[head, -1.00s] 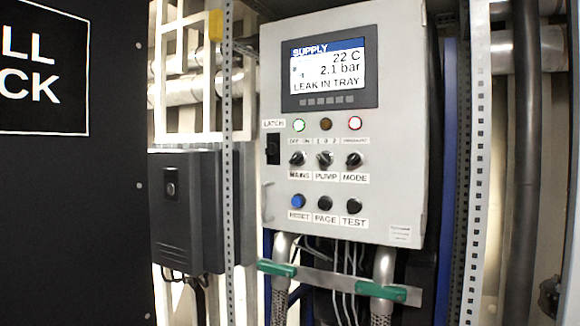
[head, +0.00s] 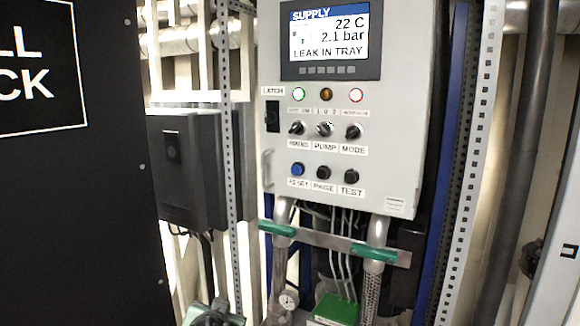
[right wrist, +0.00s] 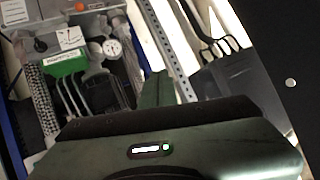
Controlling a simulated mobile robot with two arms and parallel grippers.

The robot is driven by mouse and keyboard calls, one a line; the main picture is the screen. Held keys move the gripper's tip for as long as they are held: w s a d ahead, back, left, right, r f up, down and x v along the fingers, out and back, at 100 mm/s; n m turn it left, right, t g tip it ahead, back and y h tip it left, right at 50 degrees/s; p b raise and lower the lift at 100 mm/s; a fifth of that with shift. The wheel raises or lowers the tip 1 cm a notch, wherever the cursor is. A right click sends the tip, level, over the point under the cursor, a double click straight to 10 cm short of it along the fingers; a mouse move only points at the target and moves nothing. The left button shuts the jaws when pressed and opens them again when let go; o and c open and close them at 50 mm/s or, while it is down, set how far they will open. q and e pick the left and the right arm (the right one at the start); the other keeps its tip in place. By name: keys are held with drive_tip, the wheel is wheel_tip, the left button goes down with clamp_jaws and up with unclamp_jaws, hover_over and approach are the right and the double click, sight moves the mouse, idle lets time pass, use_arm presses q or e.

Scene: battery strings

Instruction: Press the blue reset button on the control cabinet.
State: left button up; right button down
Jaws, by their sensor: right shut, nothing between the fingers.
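The grey control cabinet (head: 398,120) fills the middle of the head view, its front facing me. The blue reset button (head: 298,170) is at the left of its bottom row, above a RESET label. Black PAGE (head: 323,173) and TEST (head: 351,176) buttons sit to its right. Nothing covers the blue button. My right gripper (right wrist: 158,88) shows in the right wrist view as a dark green body, shut and empty, in front of a perforated rail. A greenish piece at the head view's bottom edge looks like part of it, low and left of the button. My left gripper is not in view.
A clamp bar with green ends (head: 318,240) crosses pipes under the cabinet. Below are a gauge (head: 288,300) and a green box (head: 335,308). A perforated rail (head: 232,170) and a black box (head: 190,165) stand left. A black panel (head: 70,220) fills the far left.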

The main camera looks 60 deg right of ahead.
drive_tip(key=s+d+r+m+g+h, duration=0.1)
drive_tip(key=d+r+m+g, duration=0.1)
drive_tip(key=r+m, duration=0.5)
drive_tip(key=d+r+m+g+h, duration=0.2)
drive_tip(key=d+r+m, duration=0.3)
drive_tip(key=r, duration=0.8)
drive_tip(key=s+d+r+m+g+h, duration=0.1)
drive_tip(key=d+r+m, duration=0.3)
drive_tip(key=r+m, duration=0.4)
wheel_tip(320, 180, up, 3)
drive_tip(key=shift+s+m+g+h, duration=0.35)
drive_tip(key=shift+m+g+h, duration=0.05)
drive_tip(key=shift+h, duration=0.2)
drive_tip(key=shift+d, duration=0.1)
